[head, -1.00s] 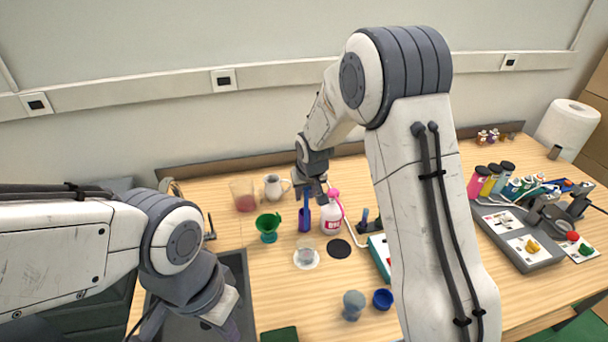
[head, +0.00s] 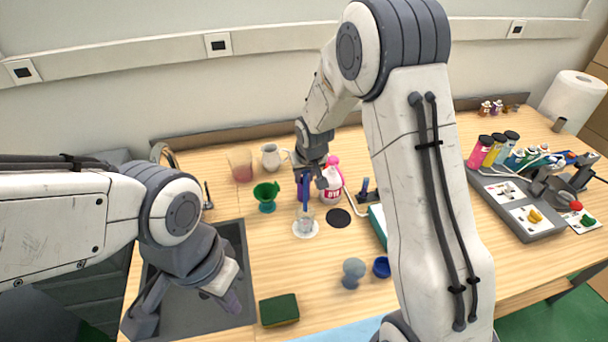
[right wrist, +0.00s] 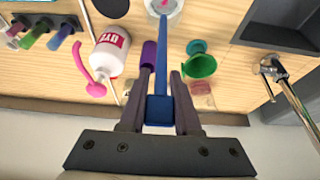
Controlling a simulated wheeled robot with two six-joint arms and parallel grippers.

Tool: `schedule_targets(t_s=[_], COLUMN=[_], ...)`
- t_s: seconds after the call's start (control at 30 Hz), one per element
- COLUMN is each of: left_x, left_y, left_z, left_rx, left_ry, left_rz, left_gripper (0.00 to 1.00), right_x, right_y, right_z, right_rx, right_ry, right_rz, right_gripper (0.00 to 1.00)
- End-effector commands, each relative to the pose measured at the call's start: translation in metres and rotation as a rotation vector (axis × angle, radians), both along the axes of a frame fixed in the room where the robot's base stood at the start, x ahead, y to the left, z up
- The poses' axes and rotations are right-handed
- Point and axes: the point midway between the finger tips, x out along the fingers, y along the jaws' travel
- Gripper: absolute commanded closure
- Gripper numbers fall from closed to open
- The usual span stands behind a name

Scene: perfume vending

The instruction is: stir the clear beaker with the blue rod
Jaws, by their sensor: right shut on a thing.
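The clear beaker (head: 306,225) stands upright on a round white pad in the middle of the table. It shows in part at the top edge of the right wrist view (right wrist: 178,5). My right gripper (head: 312,178) is above and behind the beaker, shut on the blue rod (right wrist: 163,75). The rod points down, with its lower end at the beaker's mouth; I cannot tell how deep it reaches. My left gripper (head: 222,292) hangs over the sink, far from the beaker, and its jaw opening is unclear.
A green funnel (head: 266,196) stands left of the beaker. A white bottle with a pink top (head: 331,188) and a purple holder (right wrist: 148,54) stand close behind it. A black disc (head: 338,218) lies to its right.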

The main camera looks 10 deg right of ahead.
Motion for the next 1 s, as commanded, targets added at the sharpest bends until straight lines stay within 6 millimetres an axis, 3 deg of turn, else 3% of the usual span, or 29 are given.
schedule_targets(t_s=[0.7, 1.0], left_x=[0.000, 0.000], left_y=[0.000, 0.000], left_z=[-0.057, -0.066], left_rx=[0.000, 0.000], left_ry=[0.000, 0.000], left_rz=[-0.003, -0.004], left_gripper=[1.00, 1.00], right_x=[0.000, 0.000], right_y=[0.000, 0.000], right_z=[-0.062, -0.073], right_rx=[0.000, 0.000], right_ry=[0.001, 0.000], right_rz=[0.000, 0.000], right_gripper=[1.00, 1.00])
